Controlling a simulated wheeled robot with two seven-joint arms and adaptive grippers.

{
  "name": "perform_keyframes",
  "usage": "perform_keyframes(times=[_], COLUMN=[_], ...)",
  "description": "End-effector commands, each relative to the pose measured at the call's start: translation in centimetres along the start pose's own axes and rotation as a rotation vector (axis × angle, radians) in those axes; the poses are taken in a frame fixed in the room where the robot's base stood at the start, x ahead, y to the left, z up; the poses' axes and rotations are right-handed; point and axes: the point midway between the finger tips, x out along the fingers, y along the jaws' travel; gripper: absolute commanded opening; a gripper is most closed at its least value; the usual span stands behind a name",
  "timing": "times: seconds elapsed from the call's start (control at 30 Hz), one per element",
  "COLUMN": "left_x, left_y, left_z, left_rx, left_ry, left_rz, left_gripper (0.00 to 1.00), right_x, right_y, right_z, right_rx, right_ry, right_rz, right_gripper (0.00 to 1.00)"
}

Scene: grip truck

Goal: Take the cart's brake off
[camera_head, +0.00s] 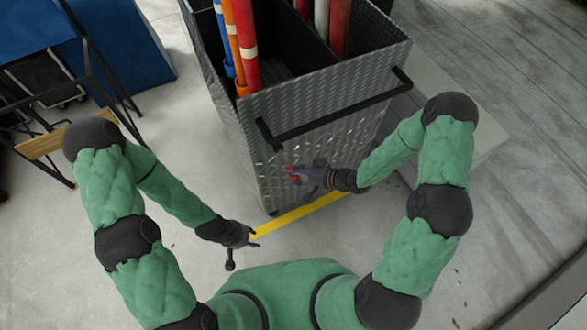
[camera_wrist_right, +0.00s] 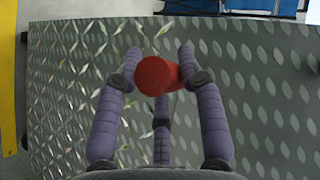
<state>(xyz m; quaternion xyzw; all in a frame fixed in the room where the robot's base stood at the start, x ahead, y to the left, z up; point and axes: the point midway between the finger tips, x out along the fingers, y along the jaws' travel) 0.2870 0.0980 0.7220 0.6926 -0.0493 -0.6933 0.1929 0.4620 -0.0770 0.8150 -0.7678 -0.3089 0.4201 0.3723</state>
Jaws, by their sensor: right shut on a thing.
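The cart (camera_head: 325,100) is a tall open box of grey diamond plate with a black handle bar (camera_head: 335,112) across its near side. A red knob (camera_wrist_right: 156,76), which I take to be the brake, stands out from the plate in the right wrist view. My right gripper (camera_head: 300,175) is at the cart's near face, below the handle bar, shut on the red knob. Its purple fingers (camera_wrist_right: 160,85) sit on either side of the knob. My left gripper (camera_head: 245,240) hangs low over the floor, left of the cart's base and apart from it; its fingers are too small to read.
Orange, red and white poles (camera_head: 245,45) stand in the cart. A yellow floor stripe (camera_head: 300,213) runs below its near side. A blue box (camera_head: 120,55) and a black-framed rack with a wooden shelf (camera_head: 42,145) stand at the left.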

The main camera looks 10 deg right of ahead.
Motion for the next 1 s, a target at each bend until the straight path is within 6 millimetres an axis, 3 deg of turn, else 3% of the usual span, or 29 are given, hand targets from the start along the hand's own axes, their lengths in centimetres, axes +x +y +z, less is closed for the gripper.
perform_keyframes(times=[0.23,0.8,0.83,0.9,1.0], left_x=[-1.8,-2.0,-2.0,-2.0,-2.0], left_y=[0.6,0.7,0.7,0.7,0.7], left_z=[0.1,0.1,0.1,0.1,0.1], left_rx=[0.000,0.000,0.000,0.000,0.000], left_ry=[0.000,0.000,0.000,0.000,0.000], left_rz=[0.000,0.000,0.000,0.000,0.000], left_gripper=[0.40,0.40,0.40,0.40,0.40], right_x=[-0.3,-0.3,-0.3,-0.3,-0.3], right_y=[-0.8,-0.8,-0.8,-0.8,-0.7], right_z=[-0.4,-0.5,-0.5,-0.5,-0.4], right_rx=[0.030,0.040,0.040,0.040,0.041], right_ry=[-0.029,-0.038,-0.037,-0.038,-0.038], right_rz=[0.029,0.037,0.037,0.038,0.038], right_gripper=[0.00,0.00,0.47,0.64,0.64])
